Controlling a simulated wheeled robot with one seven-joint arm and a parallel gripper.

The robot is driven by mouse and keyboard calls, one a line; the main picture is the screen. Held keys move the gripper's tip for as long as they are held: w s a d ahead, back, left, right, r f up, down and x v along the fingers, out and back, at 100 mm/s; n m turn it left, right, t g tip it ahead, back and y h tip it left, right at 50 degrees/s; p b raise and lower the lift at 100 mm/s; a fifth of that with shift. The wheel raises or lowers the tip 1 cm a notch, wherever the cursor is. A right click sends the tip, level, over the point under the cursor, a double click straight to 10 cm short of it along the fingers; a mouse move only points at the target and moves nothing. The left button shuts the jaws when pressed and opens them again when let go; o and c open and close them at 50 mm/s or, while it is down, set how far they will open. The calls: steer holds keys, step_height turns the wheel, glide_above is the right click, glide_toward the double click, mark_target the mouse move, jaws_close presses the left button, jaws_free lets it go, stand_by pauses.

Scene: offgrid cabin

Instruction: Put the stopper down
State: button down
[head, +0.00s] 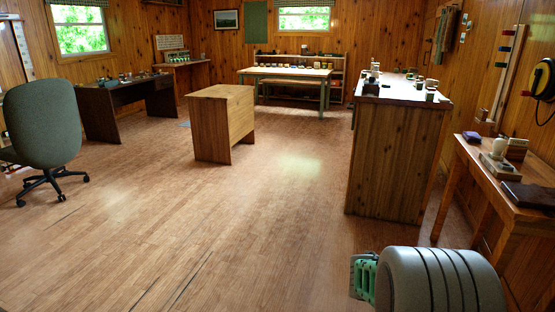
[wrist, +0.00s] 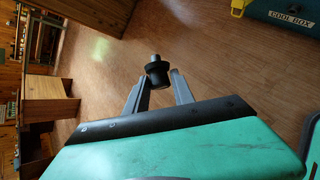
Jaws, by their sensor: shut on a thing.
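The stopper (wrist: 157,68) is a small black piece with a narrower top and a wider lower part, seen in the wrist view. My gripper (wrist: 158,80) is shut on it, with one grey finger on each side. Bare wooden floor shows behind the stopper, and no surface is seen touching it. The stopper and my gripper's fingertips do not show in the head view, where part of my arm fills the lower right.
A side table (head: 499,205) with several small items stands at the right wall. A tall wooden counter (head: 392,160) stands left of it. A low wooden desk (head: 222,122) is mid-room. A cool box (wrist: 285,14) lies at the wrist view's upper right. The middle floor is clear.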

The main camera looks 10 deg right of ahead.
steer(key=s+a+r+n+t+y+b, duration=0.1)
steer(key=a+r+n+y+b, duration=0.1)
steer(key=a, duration=0.6)
steer(key=s+a+r+n+y+b, duration=0.2)
steer(key=a+n, duration=0.1)
steer(key=a, duration=0.4)
steer(key=s+a+r+n+t+y+b, duration=0.1)
steer(key=a+r+n+b, duration=0.1)
steer(key=a, duration=0.6)
steer(key=s+r+p, duration=0.2)
steer(key=r+p, duration=1.4)
steer(key=r, duration=0.1)
steer(key=s+r+p, duration=0.2)
steer(key=r+p, duration=1.5)
steer(key=r, duration=0.1)
steer(key=shift+s, duration=0.15)
